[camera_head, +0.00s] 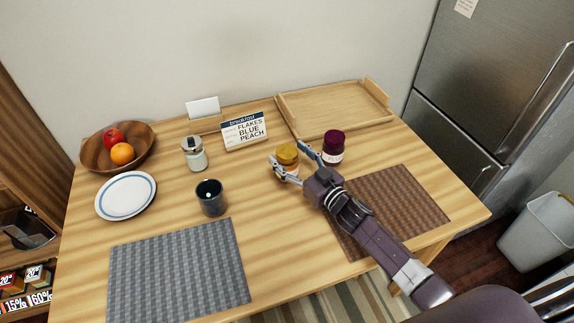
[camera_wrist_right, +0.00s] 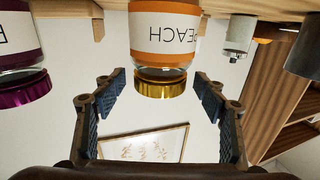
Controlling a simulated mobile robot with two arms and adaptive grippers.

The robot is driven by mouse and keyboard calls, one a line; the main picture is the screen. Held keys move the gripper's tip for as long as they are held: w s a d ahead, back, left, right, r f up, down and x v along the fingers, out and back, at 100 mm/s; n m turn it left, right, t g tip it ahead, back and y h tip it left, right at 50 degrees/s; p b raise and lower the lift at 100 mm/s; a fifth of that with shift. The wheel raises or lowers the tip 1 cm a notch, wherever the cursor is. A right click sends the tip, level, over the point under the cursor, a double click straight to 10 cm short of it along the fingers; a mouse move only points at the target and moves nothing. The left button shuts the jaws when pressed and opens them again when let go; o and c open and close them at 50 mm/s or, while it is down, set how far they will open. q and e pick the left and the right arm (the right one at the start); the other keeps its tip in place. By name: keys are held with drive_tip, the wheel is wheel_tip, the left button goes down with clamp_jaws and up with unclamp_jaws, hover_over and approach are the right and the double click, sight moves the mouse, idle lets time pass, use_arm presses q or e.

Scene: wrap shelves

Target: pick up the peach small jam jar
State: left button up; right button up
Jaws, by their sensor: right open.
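The peach small jam jar (camera_head: 287,153) stands on the table with a gold lid. In the right wrist view the gold lid (camera_wrist_right: 160,83) lies between the fingers, with gaps on both sides. I see no finger touching it. My left gripper is not in view.
A purple-lidded jar (camera_head: 333,143) stands close to the right finger. Woven mats cover the table's front.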

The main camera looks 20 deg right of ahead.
drive_tip(key=shift+w+a, duration=0.2)
drive_tip(key=shift+w, duration=0.45)
drive_tip(key=shift+c, duration=0.5)
clamp_jaws()
drive_tip(key=shift+r, duration=0.1)
